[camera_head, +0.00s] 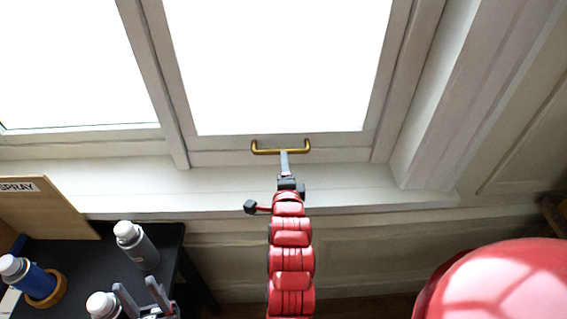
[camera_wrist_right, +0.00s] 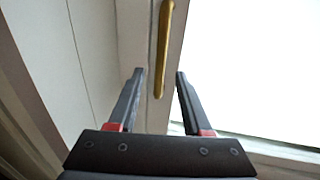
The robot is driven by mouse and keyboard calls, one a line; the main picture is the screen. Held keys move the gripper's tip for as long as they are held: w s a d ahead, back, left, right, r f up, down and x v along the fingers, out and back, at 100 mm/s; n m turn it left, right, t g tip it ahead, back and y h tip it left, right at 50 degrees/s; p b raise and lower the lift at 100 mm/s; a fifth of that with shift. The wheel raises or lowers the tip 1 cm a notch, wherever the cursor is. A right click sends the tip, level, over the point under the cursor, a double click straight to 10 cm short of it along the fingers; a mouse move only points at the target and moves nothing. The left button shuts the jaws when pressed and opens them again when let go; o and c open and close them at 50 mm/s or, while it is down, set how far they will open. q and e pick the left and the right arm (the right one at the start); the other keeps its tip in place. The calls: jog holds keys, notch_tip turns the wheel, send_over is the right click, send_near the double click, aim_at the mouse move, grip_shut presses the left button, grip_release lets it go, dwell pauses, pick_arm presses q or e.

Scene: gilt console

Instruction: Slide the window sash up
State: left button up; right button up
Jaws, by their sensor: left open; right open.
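The window sash (camera_head: 280,144) is a pale framed bright pane in the head view, its bottom rail just above the sill. A brass bar handle (camera_head: 281,151) is fixed to that rail. My right gripper (camera_head: 284,157) is at the middle of the handle, at the end of the red arm. In the right wrist view, the brass handle (camera_wrist_right: 164,40) shows between the two open fingers of my right gripper (camera_wrist_right: 159,73). I cannot tell whether they touch it. My left gripper (camera_head: 142,291) is open and empty at the lower left, by the bottles.
A white sill (camera_head: 375,195) runs under the window. At the lower left a dark table (camera_head: 85,255) holds a grey bottle (camera_head: 137,246), a blue bottle (camera_head: 30,277), another capped bottle (camera_head: 103,305) and a wooden board labelled SPRAY (camera_head: 40,205). A glossy red rounded shape fills the lower right.

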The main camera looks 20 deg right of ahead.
jog(key=shift+p+x, duration=1.15)
jog(key=shift+x, duration=2.45)
jog(key=shift+d, duration=0.1)
jog(key=shift+c, duration=0.2)
grip_shut()
